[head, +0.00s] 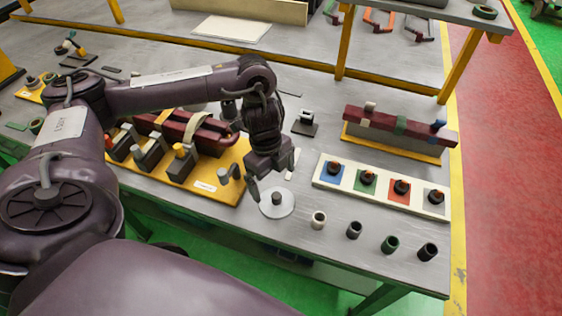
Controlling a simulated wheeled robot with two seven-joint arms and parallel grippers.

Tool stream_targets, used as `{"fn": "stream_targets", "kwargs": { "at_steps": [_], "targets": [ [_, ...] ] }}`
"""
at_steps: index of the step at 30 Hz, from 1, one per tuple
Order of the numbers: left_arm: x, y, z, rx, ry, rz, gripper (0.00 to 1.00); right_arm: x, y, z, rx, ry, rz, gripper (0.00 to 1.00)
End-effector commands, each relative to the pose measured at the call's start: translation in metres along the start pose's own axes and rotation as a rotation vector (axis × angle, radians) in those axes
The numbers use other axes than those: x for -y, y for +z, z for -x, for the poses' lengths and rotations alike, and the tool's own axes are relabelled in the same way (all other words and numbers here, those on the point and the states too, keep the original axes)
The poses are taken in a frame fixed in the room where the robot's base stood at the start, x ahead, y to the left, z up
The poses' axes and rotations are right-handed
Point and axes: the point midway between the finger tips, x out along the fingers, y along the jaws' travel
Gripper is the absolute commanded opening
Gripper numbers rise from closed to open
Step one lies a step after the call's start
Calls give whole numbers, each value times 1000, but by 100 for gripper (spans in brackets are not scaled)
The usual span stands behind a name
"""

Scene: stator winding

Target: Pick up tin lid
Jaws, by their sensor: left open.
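A round pale disc with a dark knob in its middle, which looks like the tin lid (285,209), lies flat on the grey table near its front edge. My left gripper (273,178) points down just above and behind it in the head view. Its two fingers are apart and nothing shows between them. The left finger overlaps the lid's edge in the picture; I cannot tell whether it touches. My right gripper is not in view.
A yellow board (223,190) with clamps stands left of the lid. To the right are several small cups, such as the cream one (319,220), and a white strip (438,209) with coloured squares and dark rings. Behind the strip is a red bar (385,125).

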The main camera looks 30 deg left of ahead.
Motion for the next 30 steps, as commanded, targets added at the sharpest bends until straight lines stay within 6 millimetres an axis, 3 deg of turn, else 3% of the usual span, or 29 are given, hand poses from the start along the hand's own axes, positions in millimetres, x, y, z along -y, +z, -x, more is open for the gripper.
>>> {"fn": "stream_targets", "kwargs": {
  "at_steps": [5,13,23,30],
  "targets": [
    [-1,-2,-20,-2,1,-2,100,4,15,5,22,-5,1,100],
    [-4,-4,-59,-1,0,-2,100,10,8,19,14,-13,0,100],
    [-3,-3,-68,-1,-4,-3,100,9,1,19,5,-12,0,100],
    [-3,-3,-68,-1,-4,-3,70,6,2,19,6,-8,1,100]
  ]
}}
